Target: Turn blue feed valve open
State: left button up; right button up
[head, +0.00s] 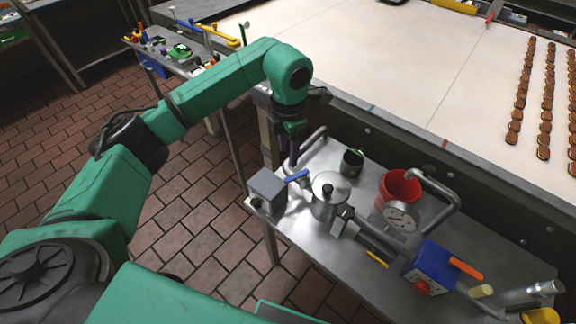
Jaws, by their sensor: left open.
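The blue feed valve shows as a short blue lever handle (297,176) beside a grey metal box (267,189) at the left end of the steel side table. The handle slants up to the right from the box, toward the lidded steel pot. My left gripper (293,163) comes down from above with its fingers just over the blue handle. It is open. I cannot tell whether a finger touches the handle. The far side of the handle is partly hidden by the gripper. My right gripper is not in view.
A lidded steel pot (328,195) stands close to the right of the handle. A blue box (429,267) with an orange lever (466,268) sits further right. A bent pipe rail (441,186) rises there.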

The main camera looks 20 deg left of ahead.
pick_arm(q)
jog(key=p, duration=0.2)
send_over(287, 179)
jog(key=f, duration=0.4)
jog(key=shift+s+d+f, duration=0.25)
jog(key=shift+s+f, duration=0.05)
jog(key=f, duration=0.5)
jog(key=shift+w+a+f+p, duration=0.3)
jog(key=shift+a+p, duration=0.1)
jog(key=shift+d+f, duration=0.1)
jog(key=shift+f, duration=0.2)
jog(key=shift+s+d, duration=0.1)
jog(key=shift+d, duration=0.05)
grip_shut()
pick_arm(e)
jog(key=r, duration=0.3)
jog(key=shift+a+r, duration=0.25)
